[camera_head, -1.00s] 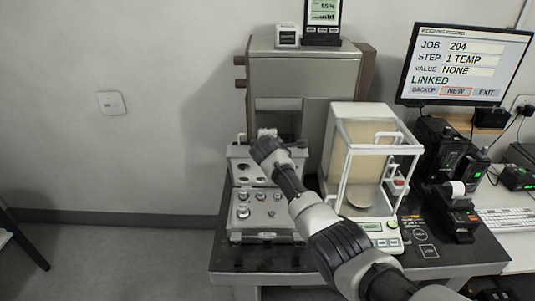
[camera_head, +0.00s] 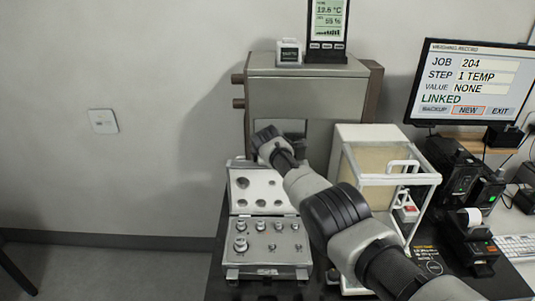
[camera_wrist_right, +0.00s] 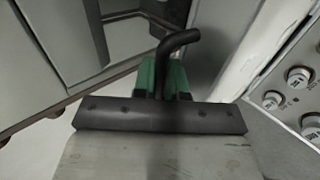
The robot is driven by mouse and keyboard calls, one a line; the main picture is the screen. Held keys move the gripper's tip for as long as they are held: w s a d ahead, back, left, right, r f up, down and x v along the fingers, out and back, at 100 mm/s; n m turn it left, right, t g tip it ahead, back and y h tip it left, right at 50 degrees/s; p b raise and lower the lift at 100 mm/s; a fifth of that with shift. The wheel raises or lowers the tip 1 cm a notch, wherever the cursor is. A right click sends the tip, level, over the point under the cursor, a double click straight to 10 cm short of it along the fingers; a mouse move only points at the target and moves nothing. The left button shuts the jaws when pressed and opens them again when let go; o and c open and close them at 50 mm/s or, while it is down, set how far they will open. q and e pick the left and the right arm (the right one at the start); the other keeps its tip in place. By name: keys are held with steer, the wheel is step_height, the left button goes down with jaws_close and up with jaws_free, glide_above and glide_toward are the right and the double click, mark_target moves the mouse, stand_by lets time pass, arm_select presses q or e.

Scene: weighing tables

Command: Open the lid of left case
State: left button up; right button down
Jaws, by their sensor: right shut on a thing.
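The left case (camera_head: 235,262) is a silver metal box on the dark table in the head view. Its base holds several metal weights in two rows. Its lid (camera_head: 246,181) is raised and leans back behind the base, with round recesses on its inner face. My right gripper (camera_head: 266,142) reaches in from the right to behind the lid's top edge; its fingertips are hidden there. In the right wrist view my right gripper (camera_wrist_right: 162,80), with green fingers, is shut on a dark bent bar (camera_wrist_right: 172,42), which looks like the lid's handle. My left gripper is not in view.
A glass-walled balance (camera_head: 428,179) stands close to the right of the case, under my right arm. A grey cabinet (camera_head: 310,90) stands behind, with a display (camera_head: 327,25) on top. A monitor (camera_head: 470,82) and black devices are farther right. Left of the table is open floor.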

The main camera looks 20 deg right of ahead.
steer(key=shift+f, duration=0.1)
stand_by(0.3)
steer(key=c, duration=1.2)
jaws_free()
steer(key=p+v, duration=0.2)
steer(key=p, duration=0.1)
steer(key=shift+s+r+p, duration=0.1)
steer(key=shift+r+p, duration=0.2)
steer(key=shift+s+a+r, duration=0.15)
steer(key=shift+s, duration=0.15)
steer(key=shift+b+v, duration=0.3)
steer(key=shift+v, duration=3.6)
steer(key=shift+w, duration=0.1)
